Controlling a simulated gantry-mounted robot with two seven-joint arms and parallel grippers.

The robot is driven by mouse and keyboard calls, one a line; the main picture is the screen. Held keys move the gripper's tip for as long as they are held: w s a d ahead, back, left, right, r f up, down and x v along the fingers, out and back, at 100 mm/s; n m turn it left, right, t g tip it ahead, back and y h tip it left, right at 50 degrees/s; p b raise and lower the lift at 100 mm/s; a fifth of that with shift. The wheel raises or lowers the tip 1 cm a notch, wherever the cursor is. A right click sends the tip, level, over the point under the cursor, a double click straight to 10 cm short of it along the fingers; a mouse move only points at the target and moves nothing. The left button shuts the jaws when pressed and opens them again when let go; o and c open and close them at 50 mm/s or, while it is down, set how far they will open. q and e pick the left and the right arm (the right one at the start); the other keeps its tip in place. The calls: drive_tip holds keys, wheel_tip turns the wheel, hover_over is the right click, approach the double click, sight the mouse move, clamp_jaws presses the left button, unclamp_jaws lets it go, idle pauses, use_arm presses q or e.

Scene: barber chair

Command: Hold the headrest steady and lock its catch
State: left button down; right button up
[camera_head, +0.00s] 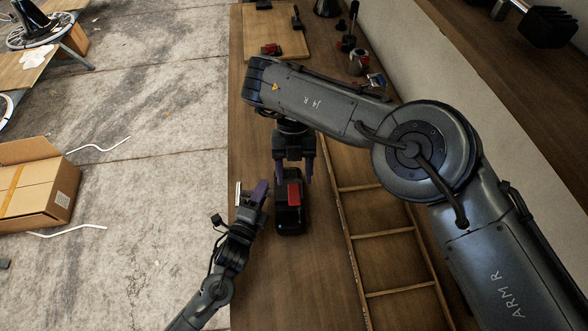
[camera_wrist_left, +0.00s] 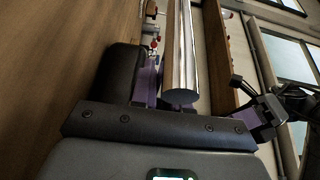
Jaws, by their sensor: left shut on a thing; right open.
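The headrest (camera_head: 291,218) is a black padded block on the wooden bench, with a red catch (camera_head: 294,194) on top. My left gripper (camera_head: 247,194) is beside its left side, shut on a chrome bar (camera_head: 238,194). In the left wrist view the chrome bar (camera_wrist_left: 181,50) runs between its purple fingers, with a dark padded block (camera_wrist_left: 115,72), seemingly the headrest, beside it. Whether bar and headrest join is not clear. My right gripper (camera_head: 293,170) is open, pointing down at the far end of the headrest. Its purple fingers stand apart near the red catch; contact cannot be told.
A slatted wooden frame (camera_head: 384,234) lies right of the headrest. A wooden board (camera_head: 276,35) with small items lies at the bench's far end, near a cup (camera_head: 359,62). A cardboard box (camera_head: 38,185) stands on the floor at left. The near bench is bare.

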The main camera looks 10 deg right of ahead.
use_arm(q)
drive_tip(key=shift+r, duration=0.15)
drive_tip(key=c, duration=1.1)
unclamp_jaws()
drive_tip(key=shift+w, duration=0.1)
drive_tip(key=shift+o, duration=0.3)
